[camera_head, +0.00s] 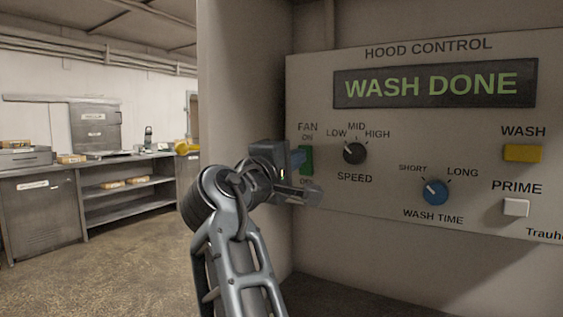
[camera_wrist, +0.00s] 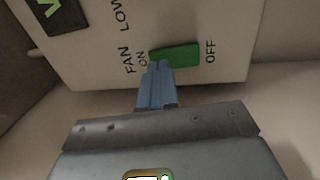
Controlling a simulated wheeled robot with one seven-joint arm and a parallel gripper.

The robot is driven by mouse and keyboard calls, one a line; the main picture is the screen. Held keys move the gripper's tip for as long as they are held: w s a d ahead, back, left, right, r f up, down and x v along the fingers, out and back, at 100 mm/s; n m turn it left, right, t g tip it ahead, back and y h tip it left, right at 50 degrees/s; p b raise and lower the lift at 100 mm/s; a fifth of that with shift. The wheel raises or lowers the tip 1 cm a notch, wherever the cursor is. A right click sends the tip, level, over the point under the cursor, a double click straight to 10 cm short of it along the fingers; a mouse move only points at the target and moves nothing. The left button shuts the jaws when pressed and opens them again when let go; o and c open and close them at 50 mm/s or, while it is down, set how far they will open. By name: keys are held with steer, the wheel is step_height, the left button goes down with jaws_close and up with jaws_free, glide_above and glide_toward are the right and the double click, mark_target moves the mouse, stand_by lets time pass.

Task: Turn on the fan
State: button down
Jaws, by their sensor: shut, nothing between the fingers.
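The hood control panel (camera_head: 430,135) faces me and carries a green FAN rocker switch (camera_head: 308,166) with ON marked above it and OFF below. The switch also shows in the wrist view (camera_wrist: 182,55), where ON is at its left end and OFF at its right. My gripper (camera_head: 299,158) is shut and empty. Its blue fingertips (camera_wrist: 159,66) are at the ON end of the switch and overlap its edge. I cannot tell whether they touch it, or which way the rocker is tipped. The display (camera_head: 435,84) reads WASH DONE.
The SPEED knob (camera_head: 354,153), blue WASH TIME knob (camera_head: 435,192), yellow WASH button (camera_head: 522,153) and white PRIME button (camera_head: 515,207) lie right of the switch. A metal counter (camera_head: 45,215) with shelves stands far left. Open floor (camera_head: 120,270) lies between.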

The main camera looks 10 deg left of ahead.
steer(key=shift+w+d, duration=0.25)
steer(key=shift+w, duration=0.45)
steer(key=shift+r, duration=0.1)
steer(key=shift+w+d+g+p, duration=0.1)
steer(key=shift+w+g+p, duration=0.15)
steer(key=shift+p, duration=0.55)
steer(key=shift+s, duration=0.1)
